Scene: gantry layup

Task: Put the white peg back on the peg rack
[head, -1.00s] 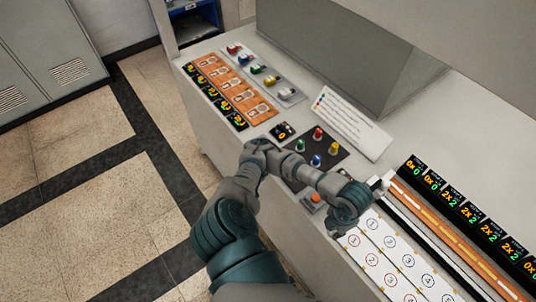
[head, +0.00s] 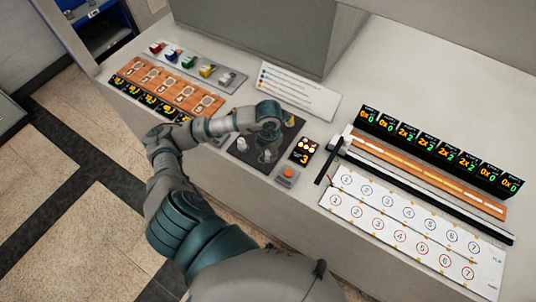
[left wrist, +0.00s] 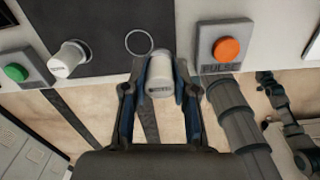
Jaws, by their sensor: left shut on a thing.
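My left gripper (head: 269,142) reaches over a dark panel (head: 240,158) on the counter. It is shut on a white peg, which shows between its fingers in the left wrist view (left wrist: 160,72) and just below them in the head view (head: 267,156). A second white peg (left wrist: 70,58) stands apart, left of the gripper; it also shows in the head view (head: 242,143). An empty ring outline (left wrist: 139,43) is on the dark panel beyond the held peg. A grey strip (head: 235,83) at the back left carries several coloured pieces. My right gripper is not seen.
An orange button (left wrist: 226,49) is close right of the gripper, and a green button (left wrist: 16,72) is at far left. A small display (head: 303,152), a white numbered board (head: 400,225) and a row of displays (head: 440,150) lie right. A tilted text plate (head: 297,90) stands behind.

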